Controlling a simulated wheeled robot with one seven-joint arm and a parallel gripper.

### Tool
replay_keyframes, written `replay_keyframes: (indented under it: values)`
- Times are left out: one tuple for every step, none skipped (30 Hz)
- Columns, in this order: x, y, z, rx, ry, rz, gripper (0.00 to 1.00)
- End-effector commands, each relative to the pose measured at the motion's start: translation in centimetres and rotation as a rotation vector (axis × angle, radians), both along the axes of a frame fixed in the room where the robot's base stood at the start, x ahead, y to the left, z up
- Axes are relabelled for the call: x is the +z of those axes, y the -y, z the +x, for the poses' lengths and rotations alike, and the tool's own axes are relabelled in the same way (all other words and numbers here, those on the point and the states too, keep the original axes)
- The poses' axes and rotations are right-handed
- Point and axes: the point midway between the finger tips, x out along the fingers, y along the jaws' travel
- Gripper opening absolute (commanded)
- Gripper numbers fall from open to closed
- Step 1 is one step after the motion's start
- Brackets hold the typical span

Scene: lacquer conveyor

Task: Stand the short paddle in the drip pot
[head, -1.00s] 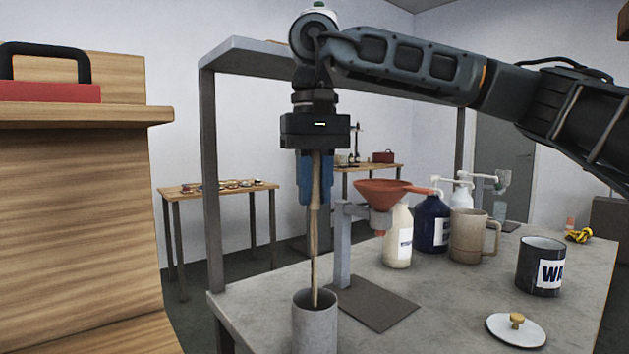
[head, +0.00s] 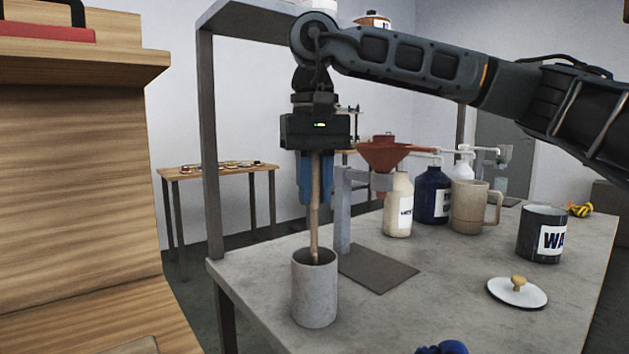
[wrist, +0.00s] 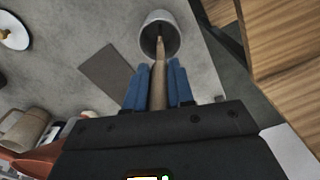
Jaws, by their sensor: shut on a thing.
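The short paddle (head: 315,205) is a thin wooden stick, held nearly upright. My gripper (head: 315,190), with blue fingers, is shut on its upper part. The drip pot (head: 314,292) is a grey cylinder standing on the near left of the grey bench. The paddle's lower end reaches the pot's mouth and passes out of sight inside the rim. I cannot tell whether it touches the bottom. In the wrist view the paddle (wrist: 158,80) runs from between the blue fingers (wrist: 158,90) to the mouth of the pot (wrist: 160,17).
A funnel stand with an orange funnel (head: 385,154) and dark base plate (head: 378,268) is right of the pot. Bottles, a beige mug (head: 468,207), a dark WA-labelled can (head: 541,234) and a white lid (head: 517,293) stand further right. A wooden cabinet (head: 80,180) is at left.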

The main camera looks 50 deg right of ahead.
Motion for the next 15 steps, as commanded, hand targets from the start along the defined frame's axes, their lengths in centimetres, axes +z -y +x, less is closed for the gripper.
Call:
replay_keyframes:
  values:
    - [-0.4, 0.0, 0.0, 0.0, 0.0, 0.0, 0.0]
    - [-0.49, 0.0, 0.0, 0.0, 0.0, 0.0, 0.0]
    - [-0.57, 0.0, 0.0, 0.0, 0.0, 0.0, 0.0]
    - [-0.61, 0.0, 0.0, 0.0, 0.001, -0.001, 0.0]
    - [-0.63, 0.0, 0.0, 0.0, 0.001, -0.001, 0.0]
    - [-0.65, 0.0, 0.0, 0.0, 0.001, -0.001, 0.0]
    - [-0.64, 0.0, 0.0, 0.0, 0.001, -0.001, 0.0]
    - [-0.64, 0.0, 0.0, 0.0, 0.001, -0.001, 0.0]
    - [-0.62, 0.0, 0.0, 0.0, 0.001, -0.001, 0.0]
    - [-0.62, 0.0, 0.0, 0.0, 0.001, -0.001, 0.0]
    - [-0.61, 0.0, 0.0, 0.0, 0.0, 0.0, 0.0]
    - [-0.61, 0.0, 0.0, 0.0, 0.0, 0.0, 0.0]
    - [-0.61, -0.01, 0.01, 0.0, 0.0, 0.0, 0.23]
    - [-0.61, -0.01, 0.01, 0.0, 0.0, 0.0, 0.26]
    - [-0.61, -0.01, 0.01, 0.0, 0.0, 0.0, 0.3]
